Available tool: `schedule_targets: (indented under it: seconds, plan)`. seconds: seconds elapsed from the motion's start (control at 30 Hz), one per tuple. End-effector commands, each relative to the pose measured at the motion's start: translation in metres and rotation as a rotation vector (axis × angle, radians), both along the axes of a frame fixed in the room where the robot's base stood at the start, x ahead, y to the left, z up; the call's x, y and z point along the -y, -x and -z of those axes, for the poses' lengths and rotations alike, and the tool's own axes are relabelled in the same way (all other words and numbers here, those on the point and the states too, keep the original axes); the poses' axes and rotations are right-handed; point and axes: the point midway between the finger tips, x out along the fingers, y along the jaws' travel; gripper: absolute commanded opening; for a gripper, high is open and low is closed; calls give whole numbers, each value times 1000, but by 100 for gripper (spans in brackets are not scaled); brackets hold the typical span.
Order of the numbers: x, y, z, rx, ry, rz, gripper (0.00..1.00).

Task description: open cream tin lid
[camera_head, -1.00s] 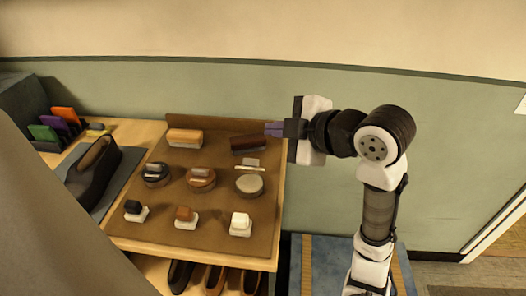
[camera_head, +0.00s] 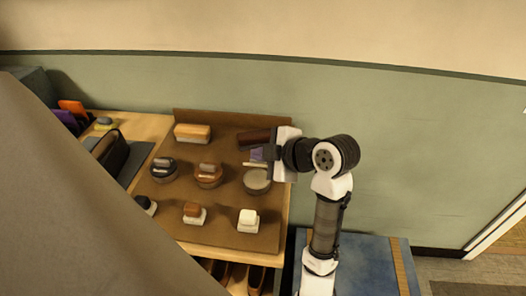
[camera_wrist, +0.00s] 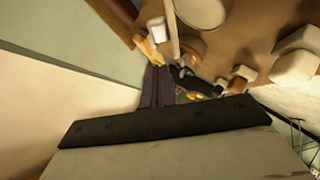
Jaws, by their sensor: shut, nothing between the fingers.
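The cream tin (camera_head: 257,181) is a round tin with a flat pale top, at the right of the brown board. I cannot tell its lid apart from its body. My gripper (camera_head: 257,155) is just behind the tin, with its fingers shut and empty, above the board. A gap to the tin cannot be judged. In the wrist view my gripper's dark fingers (camera_wrist: 155,88) point at a pale bar and small blurred parts. A round pale surface (camera_wrist: 203,10), likely the tin's top, is at the upper edge.
A brown tin (camera_head: 208,175) and a black tin (camera_head: 164,169) stand left of the cream tin. A dark brush (camera_head: 254,136) is close behind my gripper, and a tan brush (camera_head: 193,132) is farther left. A white-topped block (camera_head: 247,219) is in front. The wall runs behind.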

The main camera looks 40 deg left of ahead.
Motion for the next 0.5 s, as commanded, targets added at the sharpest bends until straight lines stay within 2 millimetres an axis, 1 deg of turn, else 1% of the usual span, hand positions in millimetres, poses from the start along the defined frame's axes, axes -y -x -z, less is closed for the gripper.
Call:
schedule_targets:
  seconds: [0.03,0.2,0.3,0.5]
  plan:
    - [-1,-6,5,-8,3,5,0]
    - [-7,-17,19,-4,1,5,0]
    - [-9,-19,23,-1,0,5,0]
    - [-9,-20,24,0,0,5,0]
